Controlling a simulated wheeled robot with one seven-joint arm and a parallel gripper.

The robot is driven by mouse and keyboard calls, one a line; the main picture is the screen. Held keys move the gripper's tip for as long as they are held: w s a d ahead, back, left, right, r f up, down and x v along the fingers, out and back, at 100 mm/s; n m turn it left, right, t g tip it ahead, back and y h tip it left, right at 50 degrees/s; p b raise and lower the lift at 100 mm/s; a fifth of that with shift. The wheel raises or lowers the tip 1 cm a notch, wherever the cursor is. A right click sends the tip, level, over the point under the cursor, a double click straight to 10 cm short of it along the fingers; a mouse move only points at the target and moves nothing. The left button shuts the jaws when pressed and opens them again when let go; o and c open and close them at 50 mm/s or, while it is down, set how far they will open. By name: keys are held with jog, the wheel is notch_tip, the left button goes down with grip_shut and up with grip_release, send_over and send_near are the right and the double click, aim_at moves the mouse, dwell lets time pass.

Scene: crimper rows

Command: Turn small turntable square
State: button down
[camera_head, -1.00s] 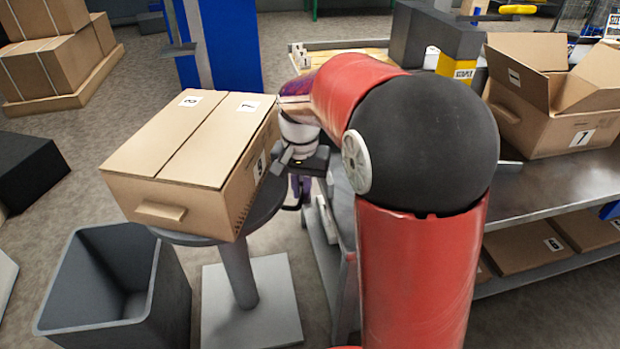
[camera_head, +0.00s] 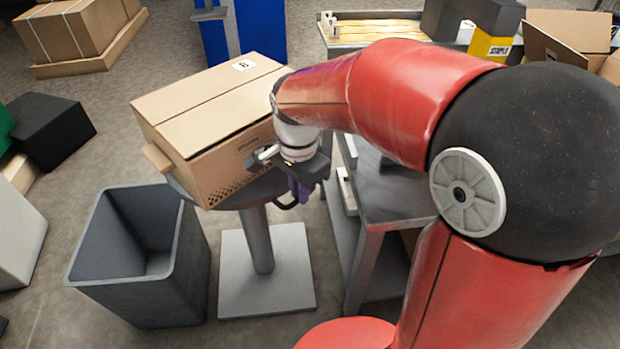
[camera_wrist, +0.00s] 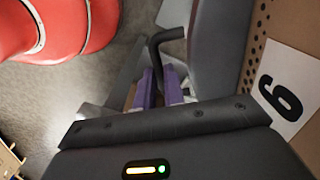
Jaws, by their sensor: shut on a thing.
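The small turntable (camera_head: 258,190) is a grey round disc on a single column with a square base plate. A closed brown carton (camera_head: 210,100) lies on it, with a flap handle sticking out at its left. In the wrist view the carton's side (camera_wrist: 297,58) fills the right edge, with a printed digit label. My gripper (camera_head: 298,188) is at the disc's right edge, beside the carton. Its purple fingers (camera_wrist: 160,88) are shut on a dark bent handle (camera_wrist: 166,38) by the disc edge. The exact grip contact is partly hidden.
A grey open bin (camera_head: 140,255) stands just left of the turntable's base. A metal bench (camera_head: 395,200) stands close at the right. An open carton (camera_head: 570,35) sits at the far right. Boxes on a pallet (camera_head: 85,40) stand at the back left.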

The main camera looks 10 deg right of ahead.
jog(key=s+a+m, duration=0.4)
jog(key=a+m, duration=0.3)
jog(key=a, duration=0.6)
jog(key=shift+m+p, duration=0.3)
dwell(0.5)
jog(key=c, duration=1.8)
grip_release()
jog(key=shift+o, duration=0.2)
notch_tip(320, 180, up, 8)
jog(key=shift+f+p, duration=0.1)
jog(key=shift+p, duration=0.2)
jog(key=shift+d, duration=0.15)
